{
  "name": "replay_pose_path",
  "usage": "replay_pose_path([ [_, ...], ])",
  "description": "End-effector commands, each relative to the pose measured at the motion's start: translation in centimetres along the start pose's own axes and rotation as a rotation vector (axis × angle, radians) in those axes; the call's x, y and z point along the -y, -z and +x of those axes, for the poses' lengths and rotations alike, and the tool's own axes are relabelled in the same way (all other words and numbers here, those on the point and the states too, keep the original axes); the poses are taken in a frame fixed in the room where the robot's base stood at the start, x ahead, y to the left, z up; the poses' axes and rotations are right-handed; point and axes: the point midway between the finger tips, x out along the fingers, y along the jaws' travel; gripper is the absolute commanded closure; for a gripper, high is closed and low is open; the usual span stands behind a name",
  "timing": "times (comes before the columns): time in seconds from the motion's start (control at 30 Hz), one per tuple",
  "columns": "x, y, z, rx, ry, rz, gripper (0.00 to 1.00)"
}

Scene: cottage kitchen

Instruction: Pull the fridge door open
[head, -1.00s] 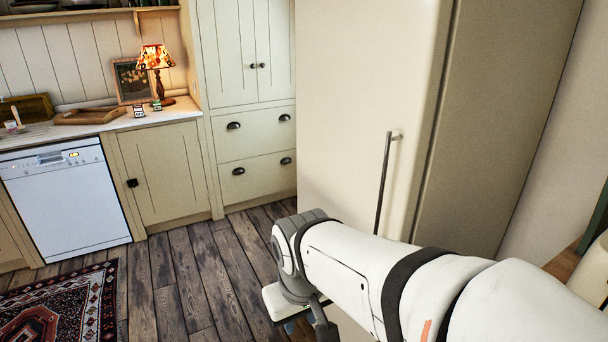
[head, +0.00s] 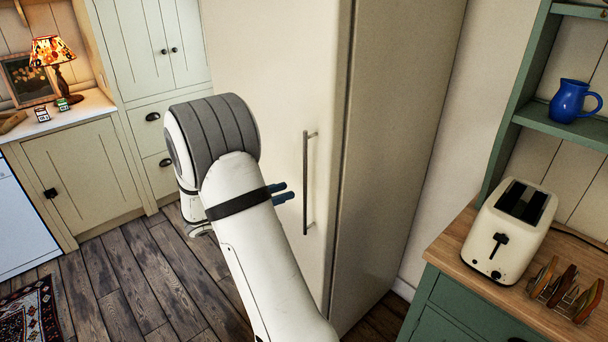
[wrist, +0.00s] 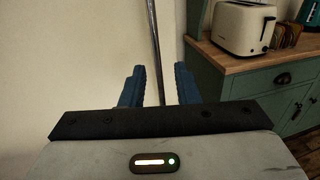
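The cream fridge door (head: 265,60) is shut in the head view. Its long vertical metal handle (head: 306,185) stands near the door's right edge. My gripper's blue fingertips (head: 280,193) show just left of the handle, with my arm hiding the rest. In the wrist view my gripper (wrist: 157,85) is open, its two blue fingers apart. The handle (wrist: 155,45) runs down between them in the picture, beyond or level with the tips; how deep it lies between them I cannot tell. The fingers are not closed on it.
A green cabinet (head: 440,310) with a wooden top stands right of the fridge, carrying a cream toaster (head: 512,230) and a toast rack (head: 565,290). A blue jug (head: 575,100) is on a shelf.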

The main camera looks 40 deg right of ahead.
Motion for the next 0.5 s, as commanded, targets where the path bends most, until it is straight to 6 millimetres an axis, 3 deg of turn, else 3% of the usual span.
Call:
replay_pose_path([
  [0.17, -0.6, -0.2, 1.3, 0.025, -0.013, -0.019, 0.72],
  [0.5, -0.6, -0.3, 6.5, 0.023, -0.013, -0.017, 0.72],
])
